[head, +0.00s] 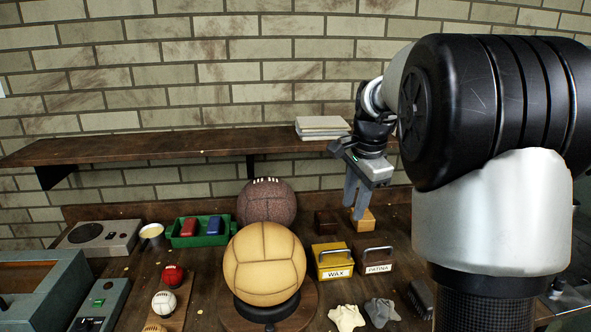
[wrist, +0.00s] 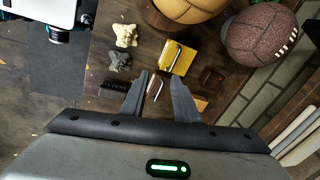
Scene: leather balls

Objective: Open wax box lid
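The yellow wax box (head: 333,262), labelled WAX, stands on the bench with a metal bar handle (head: 335,249) across its top. The lid looks shut. In the wrist view the yellow box (wrist: 179,57) lies just beyond my fingertips. The dark patina box (head: 374,261) stands close to its right in the head view. My gripper (head: 355,208) is above the bench, behind the boxes as the head sees it. In the wrist view my gripper (wrist: 159,84) is open and empty. A metal handle shows between its fingers, below them at a depth I cannot judge.
A light wooden block (head: 364,222) and a dark block (head: 326,222) sit behind the boxes. A tan ball (head: 264,262) on a stand is left of the wax box. Crumpled cloths (head: 346,317) lie in front. A shelf (head: 170,147) runs above the bench.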

